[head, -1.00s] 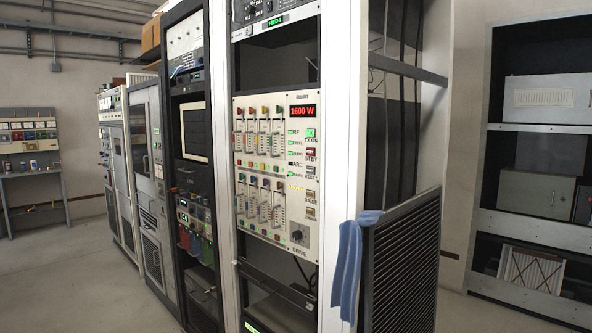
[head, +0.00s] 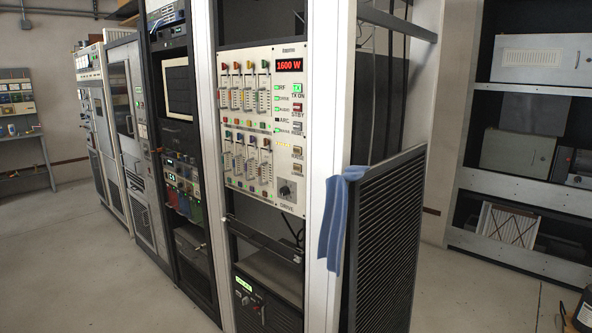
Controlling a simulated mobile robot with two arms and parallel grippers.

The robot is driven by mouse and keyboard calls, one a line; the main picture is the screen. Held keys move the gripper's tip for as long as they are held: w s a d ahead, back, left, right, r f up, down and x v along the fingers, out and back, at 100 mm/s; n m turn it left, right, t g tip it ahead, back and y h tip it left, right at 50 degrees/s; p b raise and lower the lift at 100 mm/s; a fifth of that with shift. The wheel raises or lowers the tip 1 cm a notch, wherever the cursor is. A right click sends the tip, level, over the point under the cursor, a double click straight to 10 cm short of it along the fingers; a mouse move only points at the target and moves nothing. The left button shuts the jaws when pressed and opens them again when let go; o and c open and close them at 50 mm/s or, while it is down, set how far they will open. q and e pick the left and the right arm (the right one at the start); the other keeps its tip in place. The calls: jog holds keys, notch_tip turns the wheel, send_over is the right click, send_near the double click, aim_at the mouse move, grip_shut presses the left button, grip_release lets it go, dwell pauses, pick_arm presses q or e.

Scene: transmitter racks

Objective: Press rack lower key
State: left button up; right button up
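The control panel (head: 263,130) is a cream plate in the open black rack with the white frame. Its red display reads 1600 W. A column of keys runs down its right side: a lit green TX ON key (head: 297,88), a red STBY key (head: 297,107), and small keys below. The lowest small key (head: 297,167), above the drive knob (head: 286,191), appears to be the lower key; its label is too small to read surely. Neither of my grippers is in view.
A blue cloth (head: 336,220) hangs over the corner of a black louvred panel (head: 385,245) on the rack's right side. A shelf rack (head: 520,185) stands at the right. A dark object (head: 584,310) is at the lower right edge. Bare floor (head: 470,300) lies between.

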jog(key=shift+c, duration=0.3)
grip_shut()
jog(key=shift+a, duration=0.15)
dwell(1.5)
